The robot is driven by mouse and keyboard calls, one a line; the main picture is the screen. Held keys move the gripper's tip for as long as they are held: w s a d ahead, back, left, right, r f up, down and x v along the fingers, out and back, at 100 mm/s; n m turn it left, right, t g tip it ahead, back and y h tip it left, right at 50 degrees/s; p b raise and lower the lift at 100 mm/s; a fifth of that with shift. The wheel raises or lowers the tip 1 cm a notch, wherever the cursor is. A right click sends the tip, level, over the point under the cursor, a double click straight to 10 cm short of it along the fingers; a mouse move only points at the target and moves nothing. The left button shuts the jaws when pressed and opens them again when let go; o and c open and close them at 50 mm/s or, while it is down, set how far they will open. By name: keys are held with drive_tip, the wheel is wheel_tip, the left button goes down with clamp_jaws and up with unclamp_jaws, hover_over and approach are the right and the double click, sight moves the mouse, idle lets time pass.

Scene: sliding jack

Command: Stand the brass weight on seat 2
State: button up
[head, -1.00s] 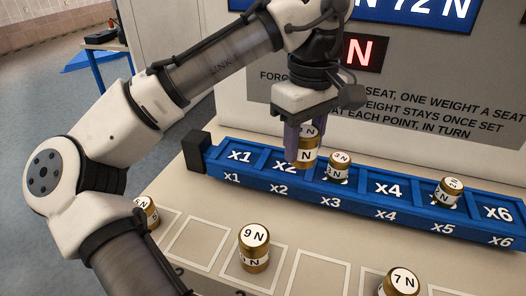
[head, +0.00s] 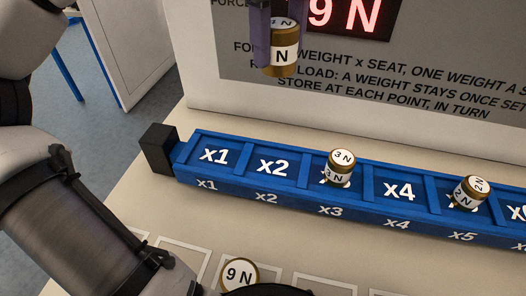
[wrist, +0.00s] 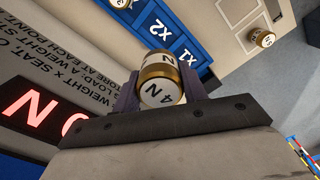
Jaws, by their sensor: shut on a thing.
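The brass weight (head: 284,60) has a white band and hangs upright in my gripper (head: 275,50). In the wrist view the weight (wrist: 160,82) reads 4 N and sits between both fingers of my gripper (wrist: 158,92). It is held well above the blue rail (head: 186,152), in front of the grey panel. Seat 2, marked x2 (head: 273,167), is empty; it also shows in the wrist view (wrist: 158,28). The upper part of my gripper is cut off by the head view's top edge.
A 3 N weight (head: 340,168) stands on x3 and a 2 N weight (head: 468,193) on x5. Seats x1 (head: 214,155) and x4 (head: 399,190) are empty. A red display (head: 350,15) reads 9 N.

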wheel_tip(320, 180, down, 20)
drive_tip(key=shift+r+b, duration=0.2)
drive_tip(key=shift+b, duration=0.6)
drive_tip(key=shift+f, duration=0.15)
drive_tip(key=o, duration=1.3)
drive_tip(key=shift+c, duration=0.2)
wheel_tip(320, 180, up, 12)
